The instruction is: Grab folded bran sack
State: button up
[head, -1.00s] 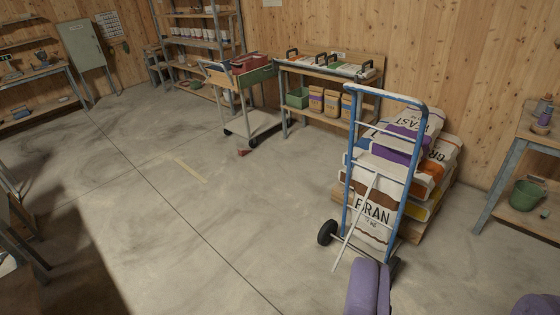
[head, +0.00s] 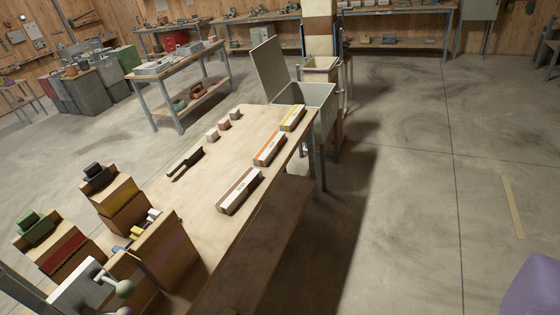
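Three folded sacks lie in a row along the right edge of a wooden table. The nearest is a white folded sack with brown bands (head: 240,190), which looks like the bran sack; its print is too small to read. It lies flat, its long side running along the table edge. Beyond it are an orange-banded folded sack (head: 269,149) and a yellow-banded folded sack (head: 293,118). My gripper's fingers do not show; only a purple rounded part, probably mine, shows at the lower right corner, well away from the sacks.
The wooden table (head: 205,205) also holds a dark scoop or brush (head: 185,164) and small blocks (head: 223,125). Boxes (head: 122,205) crowd its near left. An open grey bin (head: 303,94) stands at its far end. The concrete floor (head: 415,190) at right is clear.

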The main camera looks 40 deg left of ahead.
aim_at(233, 195)
jog(key=i+j+u, duration=0.2)
jog(key=i, duration=0.45)
jog(key=i+u, duration=0.25)
jog(key=i, duration=0.4)
jog(key=i+l+u, duration=0.2)
jog(key=i, duration=0.4)
jog(key=i+l+u, duration=0.25)
jog(key=i, duration=0.4)
jog(key=i+u, duration=0.2)
jog(key=u, duration=0.2)
jog(key=i+u, duration=0.15)
jog(key=u, duration=0.3)
jog(key=i+l+u, duration=0.15)
jog(key=u, duration=0.25)
jog(key=i+u, duration=0.2)
jog(key=u, duration=0.25)
jog(key=i+u, duration=0.15)
jog(key=u, duration=0.35)
jog(key=i+l+u, duration=0.15)
jog(key=u, duration=0.3)
jog(key=i+l+u, duration=0.1)
jog(key=u, duration=0.35)
jog(key=l, duration=0.1)
